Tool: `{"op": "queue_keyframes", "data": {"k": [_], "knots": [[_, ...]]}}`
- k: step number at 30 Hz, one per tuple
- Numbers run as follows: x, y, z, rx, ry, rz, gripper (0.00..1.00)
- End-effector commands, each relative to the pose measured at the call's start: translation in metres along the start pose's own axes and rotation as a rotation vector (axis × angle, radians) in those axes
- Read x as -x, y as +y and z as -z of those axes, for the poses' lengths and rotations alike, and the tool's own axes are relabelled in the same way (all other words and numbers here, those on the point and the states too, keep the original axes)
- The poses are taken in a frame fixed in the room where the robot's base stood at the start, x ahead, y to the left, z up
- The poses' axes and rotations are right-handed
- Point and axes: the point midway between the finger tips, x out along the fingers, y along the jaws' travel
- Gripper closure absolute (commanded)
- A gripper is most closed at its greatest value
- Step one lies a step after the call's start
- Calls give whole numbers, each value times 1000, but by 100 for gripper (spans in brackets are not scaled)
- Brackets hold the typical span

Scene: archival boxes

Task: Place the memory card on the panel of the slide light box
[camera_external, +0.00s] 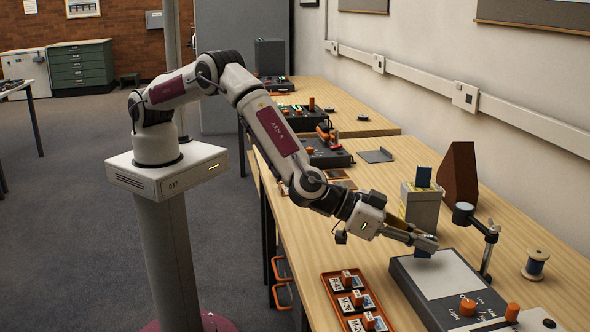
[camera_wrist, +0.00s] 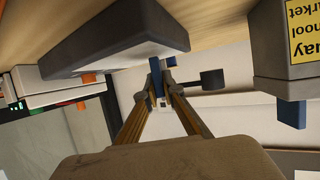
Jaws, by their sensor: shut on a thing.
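The slide light box (camera_external: 425,296) is a dark grey case with a pale panel (camera_external: 440,272) on top, at the lower right of the external view. It shows upside down in the wrist view as a dark slab (camera_wrist: 85,62). My gripper (camera_external: 426,243) is at the panel's far left part, tilted downward. Its fingers also show in the wrist view (camera_wrist: 160,92), shut on the small blue memory card (camera_wrist: 156,68). The card's lower end shows in the external view (camera_external: 423,254), at or just above the panel; I cannot tell whether they touch. The fingers hide most of the card.
A grey box (camera_external: 421,208) with a blue piece (camera_external: 424,177) in its top stands behind my gripper. A clamp stand (camera_external: 489,250) and a spool (camera_external: 536,265) are to the right. An orange tray (camera_external: 336,302) lies left of the light box, and an orange knob (camera_external: 467,307) rises from its front.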

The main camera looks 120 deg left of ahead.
Motion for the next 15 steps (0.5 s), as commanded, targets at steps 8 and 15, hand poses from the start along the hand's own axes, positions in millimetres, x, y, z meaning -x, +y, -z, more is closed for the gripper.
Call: {"op": "queue_keyframes", "data": {"k": [8,15], "knots": [[-3,0,-6,1,1,0,100],[-3,0,-8,0,0,0,100]]}}
